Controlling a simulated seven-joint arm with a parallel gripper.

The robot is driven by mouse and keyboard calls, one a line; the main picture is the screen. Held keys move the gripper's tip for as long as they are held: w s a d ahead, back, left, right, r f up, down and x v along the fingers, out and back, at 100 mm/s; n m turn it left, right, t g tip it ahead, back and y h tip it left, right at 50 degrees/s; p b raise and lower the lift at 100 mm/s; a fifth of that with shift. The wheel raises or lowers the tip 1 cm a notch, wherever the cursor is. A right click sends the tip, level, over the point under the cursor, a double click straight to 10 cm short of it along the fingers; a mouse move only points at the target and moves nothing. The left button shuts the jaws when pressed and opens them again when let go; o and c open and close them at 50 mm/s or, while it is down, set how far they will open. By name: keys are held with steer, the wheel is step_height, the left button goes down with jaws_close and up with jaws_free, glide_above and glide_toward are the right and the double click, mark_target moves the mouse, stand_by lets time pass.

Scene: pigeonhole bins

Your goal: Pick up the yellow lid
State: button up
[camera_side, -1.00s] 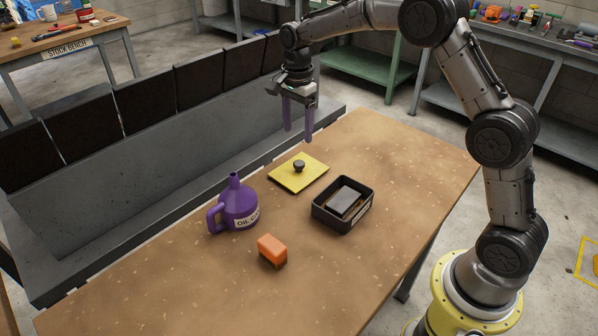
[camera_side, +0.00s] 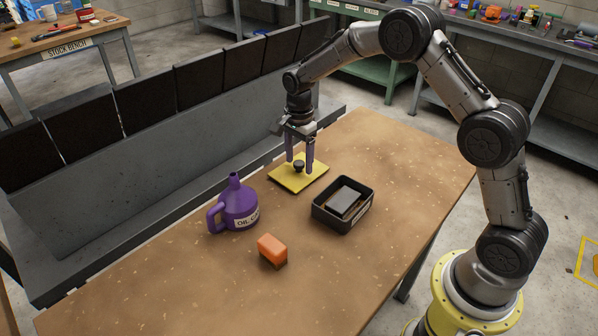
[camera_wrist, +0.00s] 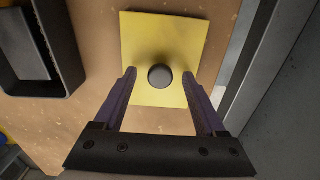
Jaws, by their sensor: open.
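The yellow lid (camera_side: 291,178) is a flat square plate lying on the brown table, with a round black knob (camera_side: 299,166) at its middle. In the wrist view the lid (camera_wrist: 188,38) fills the upper middle, with the knob (camera_wrist: 160,76) between my fingers. My gripper (camera_side: 300,168) points straight down over the lid with its two purple fingers, one on each side of the knob. In the wrist view my gripper (camera_wrist: 160,75) is open, with a gap between each finger and the knob. Whether the fingertips touch the plate I cannot tell.
A black open box (camera_side: 322,217) with a grey block (camera_side: 343,201) inside stands right of the lid. A purple oil can (camera_side: 238,206) and an orange block (camera_side: 272,250) stand nearer the front. A row of dark bins (camera_side: 145,103) runs behind the table. The table's right end is clear.

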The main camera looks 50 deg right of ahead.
mark_target(300, 163)
jaws_close()
steer(key=shift+r, duration=0.15)
stand_by(0.4)
steer(key=shift+r, duration=0.5)
step_height(300, 163, up, 3)
steer(key=shift+s+f, duration=0.15)
steer(key=shift+f, duration=0.05)
steer(key=s+a+r, duration=0.1)
steer(key=s+r, duration=0.4)
steer(key=s, duration=0.3)
steer(key=s+a+r, duration=0.1)
steer(key=s+r, duration=0.4)
steer(key=s, duration=0.3)
steer(key=shift+s+a+r+n, duration=0.15)
steer(key=shift+a+r+n, duration=0.05)
steer(key=shift+a+n, duration=0.2)
